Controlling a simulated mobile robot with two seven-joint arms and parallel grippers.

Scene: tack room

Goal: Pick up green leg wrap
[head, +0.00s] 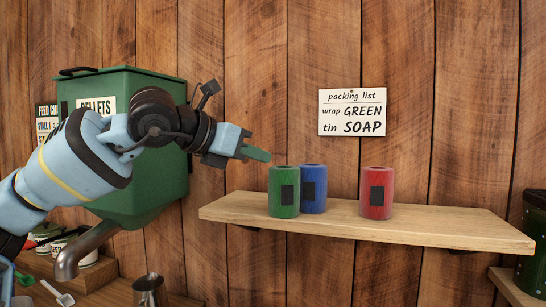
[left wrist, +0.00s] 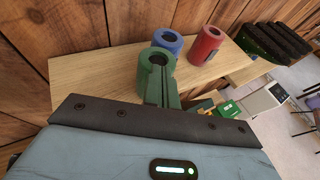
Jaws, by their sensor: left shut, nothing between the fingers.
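The green leg wrap (head: 284,200) stands upright on a wooden wall shelf (head: 450,228), near its left end. It is a hollow roll with a dark patch on its front. It also shows in the left wrist view (left wrist: 148,80), just beyond my fingertips and partly hidden by them. My left gripper (head: 258,154) is shut and empty, up and to the left of the green wrap and apart from it in the head view. My right gripper is not in view.
A blue roll (head: 314,190) stands close behind and right of the green one. A red roll (head: 377,195) stands farther right. A packing list (head: 352,112) on the wall reads wrap GREEN, tin SOAP. A green pellets bin (head: 150,190) hangs at left, behind my arm.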

